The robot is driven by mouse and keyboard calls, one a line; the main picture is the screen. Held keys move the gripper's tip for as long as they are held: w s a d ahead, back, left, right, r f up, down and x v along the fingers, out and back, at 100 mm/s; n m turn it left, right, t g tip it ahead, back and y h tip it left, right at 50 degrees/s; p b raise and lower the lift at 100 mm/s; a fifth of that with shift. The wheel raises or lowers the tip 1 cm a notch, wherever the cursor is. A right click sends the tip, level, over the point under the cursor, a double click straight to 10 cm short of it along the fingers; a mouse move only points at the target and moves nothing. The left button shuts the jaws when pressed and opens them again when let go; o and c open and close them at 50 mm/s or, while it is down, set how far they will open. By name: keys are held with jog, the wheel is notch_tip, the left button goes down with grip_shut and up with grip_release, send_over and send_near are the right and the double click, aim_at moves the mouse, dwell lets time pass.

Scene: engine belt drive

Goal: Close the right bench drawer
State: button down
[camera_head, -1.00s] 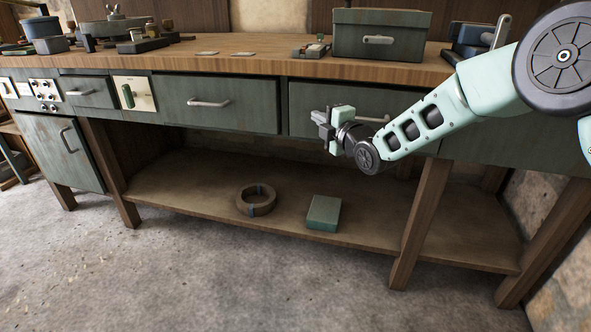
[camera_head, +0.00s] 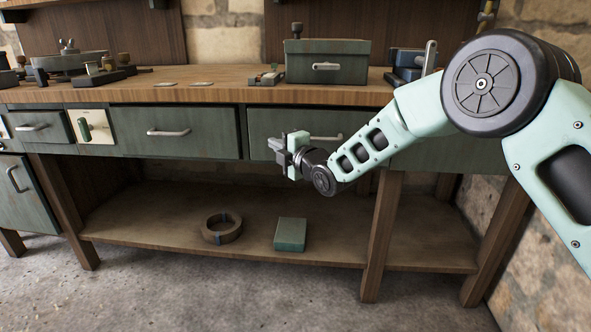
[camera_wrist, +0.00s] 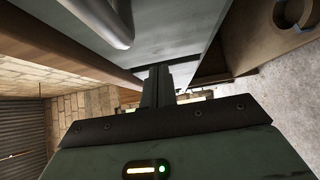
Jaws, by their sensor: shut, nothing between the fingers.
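The right bench drawer (camera_head: 285,122) has a green front below the benchtop, with a pale bar handle (camera_head: 325,138) partly behind my arm. In the wrist view the drawer front (camera_wrist: 172,30) fills the top middle, with its handle (camera_wrist: 112,18) at upper left. My gripper (camera_head: 276,147) is shut and empty, in front of the drawer's lower left part. In the wrist view its fingers (camera_wrist: 158,84) lie close to the green front; I cannot tell whether they touch. My arm hides the drawer's right part. How far the drawer stands out is unclear.
Another drawer (camera_head: 175,130) is to the left. The wooden benchtop (camera_head: 220,95) carries a green box (camera_head: 327,62) and tools. The lower shelf (camera_head: 150,225) holds a ring (camera_head: 222,229) and a green block (camera_head: 290,234). A wooden leg (camera_head: 382,235) stands below my arm. The front floor is clear.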

jog(key=s+d+f+m+g+h+p, duration=0.1)
jog(key=s+d+m+g+h, duration=0.45)
jog(key=s, duration=1.15)
jog(key=s+d+f+m+g+h+p, duration=0.1)
jog(key=s+d+m+g+h, duration=0.15)
jog(key=s+d+m, duration=0.8)
jog(key=s+d+f+m+g+h, duration=0.1)
jog(key=s+d+m+g+h, duration=0.55)
jog(key=s, duration=1.55)
notch_tip(320, 180, up, 33)
jog(key=d+n+t+y+p, duration=0.1)
jog(key=d+n+y+p, duration=0.1)
jog(key=p, duration=3)
jog(key=shift+f+n+y+p, duration=0.15)
jog(key=shift+n+y+p, duration=0.25)
jog(key=shift+n, duration=0.35)
jog(key=shift+w, duration=0.1)
